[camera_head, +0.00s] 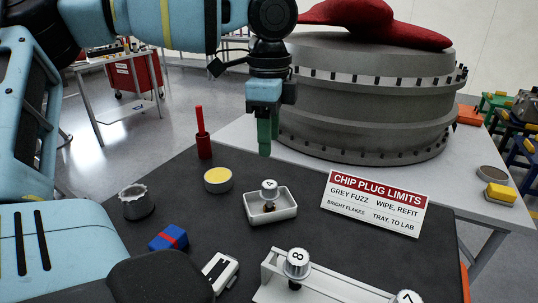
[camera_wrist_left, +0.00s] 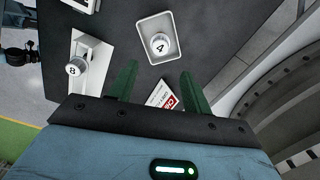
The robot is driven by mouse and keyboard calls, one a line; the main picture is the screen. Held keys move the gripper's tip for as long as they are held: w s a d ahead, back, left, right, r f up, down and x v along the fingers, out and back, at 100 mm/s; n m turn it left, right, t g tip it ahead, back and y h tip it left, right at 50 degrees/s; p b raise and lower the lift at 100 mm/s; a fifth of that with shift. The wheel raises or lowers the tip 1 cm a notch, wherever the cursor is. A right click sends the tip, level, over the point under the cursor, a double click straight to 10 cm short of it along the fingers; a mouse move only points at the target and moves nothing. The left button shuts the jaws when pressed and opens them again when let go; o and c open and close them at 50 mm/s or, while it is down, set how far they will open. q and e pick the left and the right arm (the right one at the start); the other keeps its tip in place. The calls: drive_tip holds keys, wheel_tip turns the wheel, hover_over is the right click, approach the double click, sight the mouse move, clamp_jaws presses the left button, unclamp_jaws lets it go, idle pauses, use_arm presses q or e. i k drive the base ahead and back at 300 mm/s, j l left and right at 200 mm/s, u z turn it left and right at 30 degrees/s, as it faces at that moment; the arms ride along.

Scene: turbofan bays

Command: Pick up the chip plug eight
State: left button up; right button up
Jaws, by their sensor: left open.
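Chip plug eight (camera_head: 297,262), a silver knurled cap marked 8, stands in a white rack (camera_head: 325,290) at the front of the dark mat. It also shows at the left of the left wrist view (camera_wrist_left: 74,68). My left gripper (camera_head: 265,140) has green fingers pointing down. It is open and empty, above the far part of the table and well apart from plug eight. In the left wrist view its fingers (camera_wrist_left: 157,72) are spread apart. My right gripper is not in view.
A sign (camera_head: 374,204), yellow-topped tin (camera_head: 217,180), red holder (camera_head: 203,146), grey cup (camera_head: 136,202) and blue block (camera_head: 168,237) stand around. A large grey engine casing (camera_head: 365,100) is behind.

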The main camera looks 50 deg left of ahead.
sight(297, 266)
drive_tip(key=u, duration=1)
